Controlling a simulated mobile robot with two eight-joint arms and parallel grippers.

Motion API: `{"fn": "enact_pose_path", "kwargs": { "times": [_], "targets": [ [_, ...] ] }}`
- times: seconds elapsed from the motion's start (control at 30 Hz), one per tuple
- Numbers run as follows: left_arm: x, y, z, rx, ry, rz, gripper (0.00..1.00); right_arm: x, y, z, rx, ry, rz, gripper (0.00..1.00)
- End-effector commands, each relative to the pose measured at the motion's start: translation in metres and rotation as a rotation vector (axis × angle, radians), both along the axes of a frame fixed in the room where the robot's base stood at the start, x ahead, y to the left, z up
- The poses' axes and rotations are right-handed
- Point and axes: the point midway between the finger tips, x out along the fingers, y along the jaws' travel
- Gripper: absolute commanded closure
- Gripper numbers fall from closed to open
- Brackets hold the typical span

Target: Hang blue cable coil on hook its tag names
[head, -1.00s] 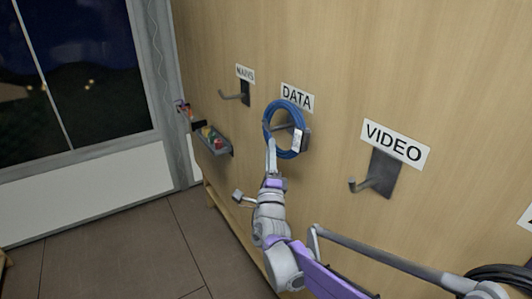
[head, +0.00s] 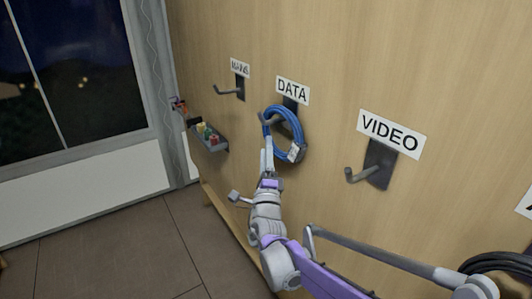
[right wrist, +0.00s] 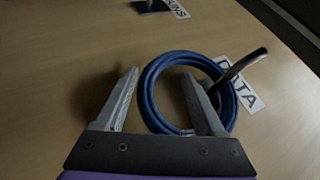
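The blue cable coil (head: 272,112) hangs at the hook (head: 267,120) under the DATA label (head: 292,90). In the right wrist view the hook's rod (right wrist: 240,64) passes through the ring of the coil (right wrist: 146,92) and its tip sticks out past it. A white tag (head: 294,152) is on the coil's lower right; its print is too small to read. My right gripper (head: 266,152) is at the coil's lower left. In the right wrist view my right gripper (right wrist: 162,78) has its fingers spread, one outside the ring and one overlapping it. My left gripper is out of view.
To the right is an empty hook (head: 372,170) under the VIDEO label (head: 390,133). To the left is another empty hook (head: 230,91) under a small label. A grey tray (head: 209,138) with small items is on the panel, and a black coil (head: 498,263) shows at lower right.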

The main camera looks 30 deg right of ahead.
Motion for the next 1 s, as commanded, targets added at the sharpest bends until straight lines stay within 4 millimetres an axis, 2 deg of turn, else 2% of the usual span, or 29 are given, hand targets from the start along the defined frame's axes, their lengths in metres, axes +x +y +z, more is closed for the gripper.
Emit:
{"fn": "enact_pose_path", "kwargs": {
  "times": [0.27, 0.37, 0.7, 0.83, 1.0],
  "targets": [
    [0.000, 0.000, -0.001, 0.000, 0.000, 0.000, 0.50, -0.003, 0.002, -0.003, 0.002, 0.001, 0.001, 0.30],
    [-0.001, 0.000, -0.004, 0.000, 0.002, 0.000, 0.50, -0.013, 0.008, -0.009, 0.003, 0.001, 0.003, 0.30],
    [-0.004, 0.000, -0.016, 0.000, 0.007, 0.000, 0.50, -0.067, 0.036, -0.038, 0.001, 0.001, 0.003, 0.30],
    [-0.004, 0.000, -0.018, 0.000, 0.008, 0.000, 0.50, -0.079, 0.043, -0.044, 0.002, 0.000, 0.002, 0.30],
    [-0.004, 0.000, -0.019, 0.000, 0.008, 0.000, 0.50, -0.086, 0.051, -0.047, 0.000, 0.000, 0.002, 0.30]
  ]
}}
